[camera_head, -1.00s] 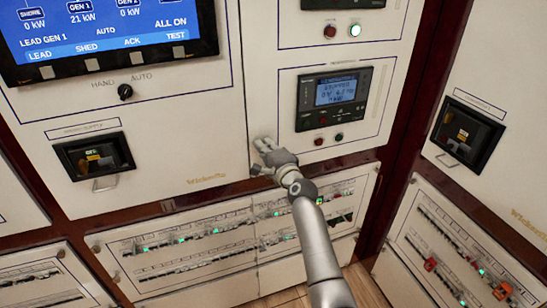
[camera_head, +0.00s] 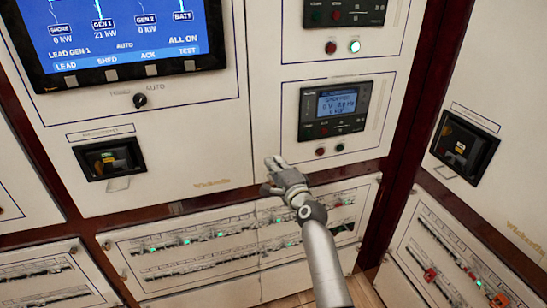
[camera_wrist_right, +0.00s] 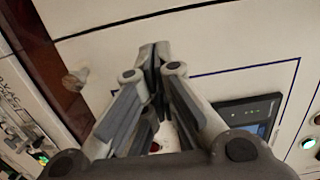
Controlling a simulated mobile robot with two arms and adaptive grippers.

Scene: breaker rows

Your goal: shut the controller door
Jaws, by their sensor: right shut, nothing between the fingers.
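The controller door is the white panel (camera_head: 285,130) right of the vertical seam. It carries the controller (camera_head: 340,104), a dark unit with a lit display. It looks close to flush with the panel on its left; I cannot tell whether a small gap is left. My right gripper (camera_head: 269,162) is shut and empty, in front of the door's lower left part near the seam. In the right wrist view, its fingertips (camera_wrist_right: 154,48) are together over the white door face (camera_wrist_right: 215,45); contact cannot be told. The controller (camera_wrist_right: 245,112) shows partly behind the fingers. My left gripper is out of view.
A large blue screen (camera_head: 120,38) and a rotary switch (camera_head: 140,100) sit on the left panel. Breaker rows (camera_head: 190,240) lie below the dark red trim. A recessed breaker (camera_head: 465,145) is on the right cabinet. A knob (camera_wrist_right: 76,80) shows beside the fingers in the wrist view.

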